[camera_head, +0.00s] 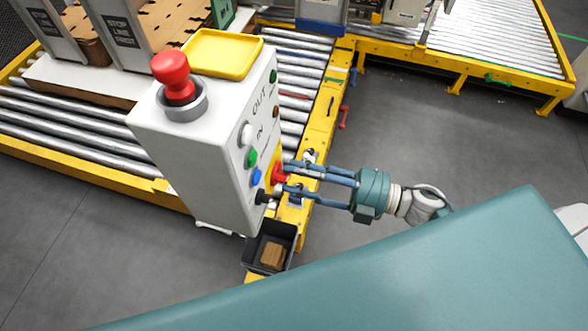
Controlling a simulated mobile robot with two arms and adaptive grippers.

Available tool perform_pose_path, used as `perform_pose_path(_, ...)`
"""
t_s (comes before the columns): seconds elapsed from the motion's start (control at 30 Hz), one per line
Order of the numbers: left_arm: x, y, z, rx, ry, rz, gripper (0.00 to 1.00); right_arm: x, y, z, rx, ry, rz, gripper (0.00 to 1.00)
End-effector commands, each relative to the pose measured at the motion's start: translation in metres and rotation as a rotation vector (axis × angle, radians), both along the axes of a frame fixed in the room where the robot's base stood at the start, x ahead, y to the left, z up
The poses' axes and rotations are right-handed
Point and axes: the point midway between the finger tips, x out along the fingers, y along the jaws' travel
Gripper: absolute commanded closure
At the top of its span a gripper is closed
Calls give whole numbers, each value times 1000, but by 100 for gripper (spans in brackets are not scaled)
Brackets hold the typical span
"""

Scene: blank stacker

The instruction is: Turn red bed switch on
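A white control box (190,165) stands by the roller conveyor. A red switch (279,174) sticks out of a yellow plate low on its right-hand face. My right gripper (287,178) comes in from the right, its two long fingers spread apart, with their tips at the red switch, one above and one below it. I cannot tell whether the fingers touch the switch. The switch's exact turn position is too small to read. My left gripper is not in view.
Beside the switch are a black knob (263,197) and blue (257,177), green (251,158) and white (247,134) buttons. A red mushroom button (175,80) and yellow tray (223,54) top the box. A dark bin (254,251) sits below. Grey floor (430,120) is clear on the right.

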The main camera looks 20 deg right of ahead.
Motion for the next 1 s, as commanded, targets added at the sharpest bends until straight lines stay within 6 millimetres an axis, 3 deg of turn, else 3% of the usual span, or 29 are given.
perform_pose_path(0.4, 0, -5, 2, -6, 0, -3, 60, 6, 9, 0, 0, 0, 0, 60)
perform_pose_path(0.6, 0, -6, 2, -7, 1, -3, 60, 6, 8, 0, 0, 0, 0, 98)
perform_pose_path(1.0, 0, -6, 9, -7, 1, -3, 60, 6, 8, 1, 23, 36, -1, 100)
